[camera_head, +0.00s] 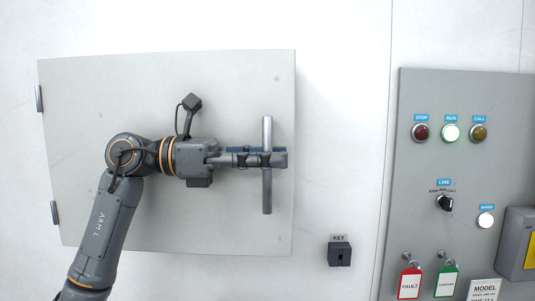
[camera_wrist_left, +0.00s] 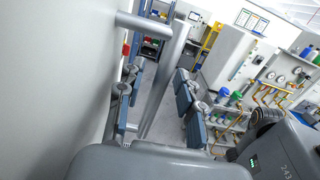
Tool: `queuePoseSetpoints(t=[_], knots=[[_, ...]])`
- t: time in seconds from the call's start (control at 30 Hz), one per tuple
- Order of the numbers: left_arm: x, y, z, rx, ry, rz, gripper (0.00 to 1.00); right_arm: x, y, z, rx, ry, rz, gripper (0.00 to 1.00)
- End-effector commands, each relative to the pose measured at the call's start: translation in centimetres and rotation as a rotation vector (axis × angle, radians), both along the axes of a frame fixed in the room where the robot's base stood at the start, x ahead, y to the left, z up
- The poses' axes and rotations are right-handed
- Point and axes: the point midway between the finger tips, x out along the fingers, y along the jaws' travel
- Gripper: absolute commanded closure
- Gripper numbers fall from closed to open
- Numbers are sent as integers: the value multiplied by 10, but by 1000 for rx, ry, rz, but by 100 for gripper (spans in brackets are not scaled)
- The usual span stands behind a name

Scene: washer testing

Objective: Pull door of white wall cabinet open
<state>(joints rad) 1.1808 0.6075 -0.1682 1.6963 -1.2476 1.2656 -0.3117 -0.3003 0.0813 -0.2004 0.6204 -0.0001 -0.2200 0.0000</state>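The cabinet door (camera_head: 100,200) is a pale grey panel on a white wall, hinged at its left edge. No cabinet inside shows, and I cannot tell whether the door stands slightly ajar. Its handle (camera_head: 267,195) is an upright grey bar near the right edge. My left gripper (camera_head: 276,160) reaches across the door from the left to the middle of the handle. In the left wrist view, the handle bar (camera_wrist_left: 165,85) runs between the two spread fingers of my left gripper (camera_wrist_left: 158,100), with a gap visible on each side. My right gripper is not in view.
A grey control panel (camera_head: 415,175) with lamps, switches and tags stands to the right. A small black key box (camera_head: 339,254) sits on the wall below right of the door. The left wrist view shows shelves and equipment farther off, with floor between.

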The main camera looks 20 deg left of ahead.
Motion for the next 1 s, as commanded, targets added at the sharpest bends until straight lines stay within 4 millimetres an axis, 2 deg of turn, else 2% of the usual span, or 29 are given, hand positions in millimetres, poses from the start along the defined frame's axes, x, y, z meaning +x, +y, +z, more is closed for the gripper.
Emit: queuePoseSetpoints(t=[0.03,0.07,0.2,0.23,0.53,0.67,0.87,1.0], knots=[[0,0,0,0,0,0,64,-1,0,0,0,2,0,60],[0,0,0,0,0,0,68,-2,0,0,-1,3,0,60],[0,0,0,0,0,0,97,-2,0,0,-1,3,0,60],[0,0,0,0,0,0,100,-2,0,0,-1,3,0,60],[-1,1,0,-1,-1,-1,100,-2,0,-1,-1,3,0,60],[-8,0,0,-2,-1,-17,100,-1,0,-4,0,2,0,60],[-42,-3,-1,-5,-5,-93,100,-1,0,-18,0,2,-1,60],[-85,-4,-3,-4,-5,-193,100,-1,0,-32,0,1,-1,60]])
